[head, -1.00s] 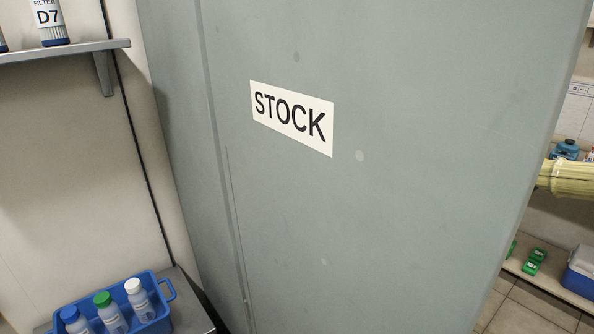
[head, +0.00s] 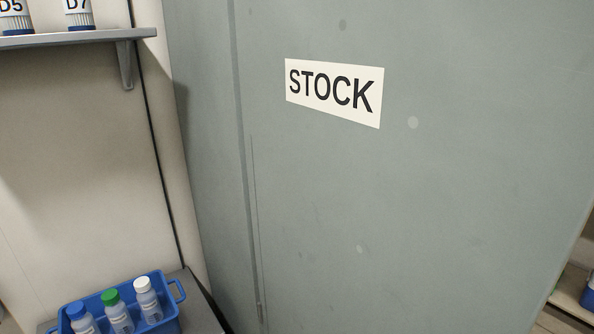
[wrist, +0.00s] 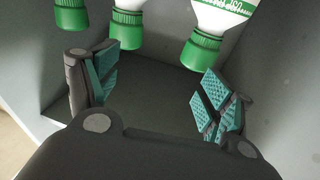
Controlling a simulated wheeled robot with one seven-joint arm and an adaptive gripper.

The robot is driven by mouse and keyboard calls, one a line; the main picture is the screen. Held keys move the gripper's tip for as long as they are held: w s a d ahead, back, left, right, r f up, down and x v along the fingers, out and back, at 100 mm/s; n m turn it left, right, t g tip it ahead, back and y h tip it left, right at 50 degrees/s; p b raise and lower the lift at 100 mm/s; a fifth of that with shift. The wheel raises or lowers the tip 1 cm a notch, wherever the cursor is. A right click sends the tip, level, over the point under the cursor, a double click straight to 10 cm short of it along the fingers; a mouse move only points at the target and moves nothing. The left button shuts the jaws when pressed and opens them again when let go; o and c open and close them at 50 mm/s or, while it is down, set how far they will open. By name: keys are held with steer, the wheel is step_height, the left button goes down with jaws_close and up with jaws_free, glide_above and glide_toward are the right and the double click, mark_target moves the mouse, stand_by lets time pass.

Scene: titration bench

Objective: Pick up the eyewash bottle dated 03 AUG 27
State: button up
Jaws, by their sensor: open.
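In the wrist view my gripper (wrist: 155,88) is open, with teal-padded fingers spread apart and nothing between them. Past the fingertips, at the top, are several green caps. One white bottle (wrist: 222,14) with a green cap (wrist: 203,46) and green print shows at top right. A second bottle (wrist: 128,5) with a green cap (wrist: 126,28) is at top centre. Most of the bottles are out of frame, and no date is readable. The head view shows neither my gripper nor these bottles.
Grey walls and a dark grey surface (wrist: 150,85) surround the caps. In the head view, a large grey panel marked STOCK (head: 333,93) fills the middle. A blue tray (head: 174,322) with capped bottles is at lower left, below a shelf (head: 70,39) with labelled containers.

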steer(key=a+f+h, duration=0.1)
steer(key=f, duration=0.2)
steer(key=s+a+f+m+h, duration=0.1)
steer(key=a+f, duration=0.1)
steer(key=f, duration=0.1)
steer(key=s+a+f+h, duration=0.1)
steer(key=a+f, duration=0.1)
steer(key=f, duration=0.1)
steer(key=shift+s+a+h, duration=0.15)
steer(key=shift+a+h, duration=0.05)
steer(key=shift+h, duration=0.2)
steer(key=shift+w+d+f, duration=0.1)
steer(key=shift+w+d, duration=0.1)
steer(key=shift+w, duration=0.25)
steer(key=shift+f+p+x, duration=0.15)
steer(key=shift+p+x, duration=0.55)
steer(key=shift+x, duration=0.45)
steer(key=shift+f+p+x, duration=0.1)
steer(key=shift+p+x, duration=0.55)
steer(key=shift+x, duration=0.5)
steer(key=shift+a, duration=0.25)
steer(key=shift+c, duration=0.4)
steer(key=c, duration=1.4)
